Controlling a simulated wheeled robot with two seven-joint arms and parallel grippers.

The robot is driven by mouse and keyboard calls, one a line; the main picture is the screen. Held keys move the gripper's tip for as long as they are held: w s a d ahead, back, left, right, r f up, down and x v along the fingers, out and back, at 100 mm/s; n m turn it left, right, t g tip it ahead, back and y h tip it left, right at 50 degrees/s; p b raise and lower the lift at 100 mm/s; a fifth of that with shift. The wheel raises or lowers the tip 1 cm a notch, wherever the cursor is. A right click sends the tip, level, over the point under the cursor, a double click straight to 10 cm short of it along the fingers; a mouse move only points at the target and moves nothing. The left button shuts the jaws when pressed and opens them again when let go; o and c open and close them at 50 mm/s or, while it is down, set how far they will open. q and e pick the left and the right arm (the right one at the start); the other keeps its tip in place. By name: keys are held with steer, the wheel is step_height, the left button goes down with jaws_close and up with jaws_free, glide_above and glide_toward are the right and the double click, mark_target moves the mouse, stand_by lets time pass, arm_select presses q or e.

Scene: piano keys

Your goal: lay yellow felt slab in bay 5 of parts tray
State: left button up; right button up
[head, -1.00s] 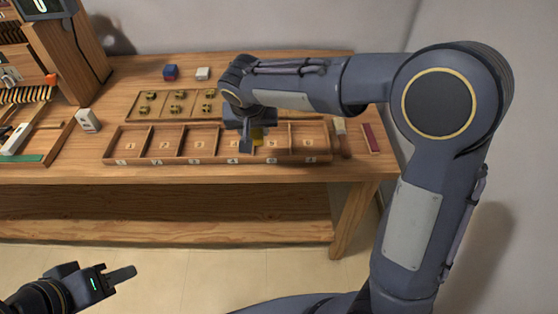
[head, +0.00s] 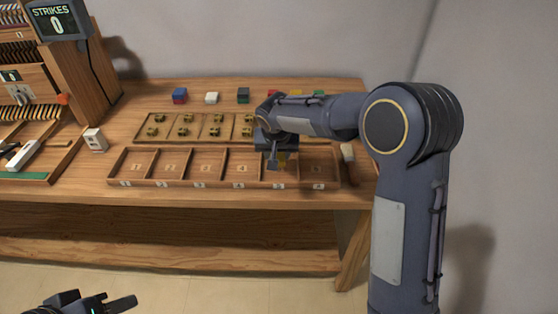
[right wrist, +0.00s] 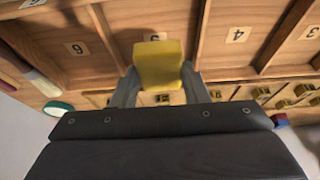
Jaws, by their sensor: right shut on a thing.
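The yellow felt slab (right wrist: 158,65) is between the fingers of my right gripper, which is shut on it; a small yellow part shows in the head view (head: 283,158). My right gripper (head: 274,164) is over bay 5 of the parts tray (head: 200,185). In the right wrist view bay 5 lies behind the slab, between bay 6 and bay 4, its number mostly hidden. I cannot tell how far the slab is above the bay floor. Bays 1 to 4 look empty. My left gripper (head: 118,304) is low at the left, away from the table.
A second tray (head: 140,128) with brass pieces lies behind the parts tray. Several small coloured blocks, including a blue and red one (head: 180,96), stand along the back. A white block (head: 95,140) stands left of the tray. A wooden keyboard case (head: 75,65) stands at the far left.

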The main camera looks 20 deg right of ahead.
mark_target(279, 157)
steer(key=shift+s+x, duration=0.2)
steer(key=shift+x, duration=0.8)
steer(key=shift+s+x, duration=0.25)
steer(key=shift+x, duration=0.8)
steer(key=shift+d+f, duration=0.1)
steer(key=shift+f, duration=0.1)
steer(key=shift+f+b, duration=0.15)
steer(key=shift+b, duration=0.15)
steer(key=o, duration=0.9)
steer(key=shift+o, duration=0.2)
steer(key=shift+r+p, duration=0.3)
steer(key=shift+r, duration=0.2)
steer(key=v, duration=1.1)
steer(key=shift+s+r, duration=0.2)
steer(key=shift+s, duration=0.1)
